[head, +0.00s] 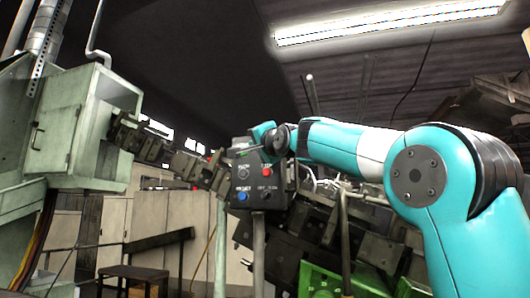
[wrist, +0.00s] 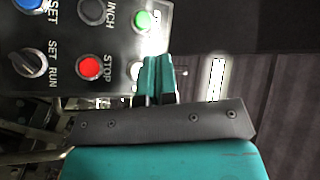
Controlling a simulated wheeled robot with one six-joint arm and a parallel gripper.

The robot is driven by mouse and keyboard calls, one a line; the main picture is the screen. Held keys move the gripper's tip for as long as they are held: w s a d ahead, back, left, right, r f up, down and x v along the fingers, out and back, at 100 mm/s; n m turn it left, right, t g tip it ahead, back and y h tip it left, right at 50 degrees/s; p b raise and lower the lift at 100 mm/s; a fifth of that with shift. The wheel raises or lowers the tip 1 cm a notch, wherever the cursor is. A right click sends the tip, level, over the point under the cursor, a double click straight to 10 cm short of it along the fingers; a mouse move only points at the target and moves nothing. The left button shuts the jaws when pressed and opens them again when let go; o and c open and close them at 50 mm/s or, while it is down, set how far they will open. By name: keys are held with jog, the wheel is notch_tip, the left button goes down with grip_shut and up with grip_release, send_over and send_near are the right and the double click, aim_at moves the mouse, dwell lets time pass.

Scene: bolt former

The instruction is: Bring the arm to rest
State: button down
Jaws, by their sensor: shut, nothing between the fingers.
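My teal arm (head: 345,148) reaches leftward across the head view to the black control box (head: 258,180). My gripper (wrist: 158,62) is shut and empty, its two teal fingers side by side in the wrist view. The fingertips are at the edge of the control box (wrist: 60,40), just below the green button (wrist: 141,20) and right of the red STOP button (wrist: 90,66). I cannot tell whether they touch the box. In the head view the gripper is small and partly hidden at the top of the box.
The box also carries a blue button (head: 242,196) and a SET/RUN selector (wrist: 28,63). A pale green cabinet (head: 75,125) stands at left. Dark machine parts (head: 375,245) lie behind and below my arm. The space above my arm looks open up to the ceiling lamp (head: 390,22).

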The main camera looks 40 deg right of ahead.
jog(key=s+a+f+n+g+y+b, duration=0.1)
jog(key=s+a+f+n+g+y, duration=0.15)
jog(key=a+f, duration=0.55)
jog(key=s+a+f+n+g+y+b, duration=0.2)
jog(key=a+f+n+g, duration=0.15)
jog(key=f, duration=0.85)
jog(key=s+a+f+n+g+y+b, duration=0.15)
jog(key=a+f+n+g, duration=0.35)
jog(key=f, duration=0.6)
jog(key=s+a+f+n+g+b, duration=0.1)
jog(key=s+a+f+n+g, duration=0.3)
jog(key=s+f, duration=0.8)
jog(key=s+a+f+n+g+y+b, duration=0.1)
jog(key=s+a+f+n+g, duration=0.3)
jog(key=s+f, duration=0.9)
jog(key=s+n+g+b, duration=0.1)
jog(key=s, duration=0.2)
jog(key=shift+s, duration=0.35)
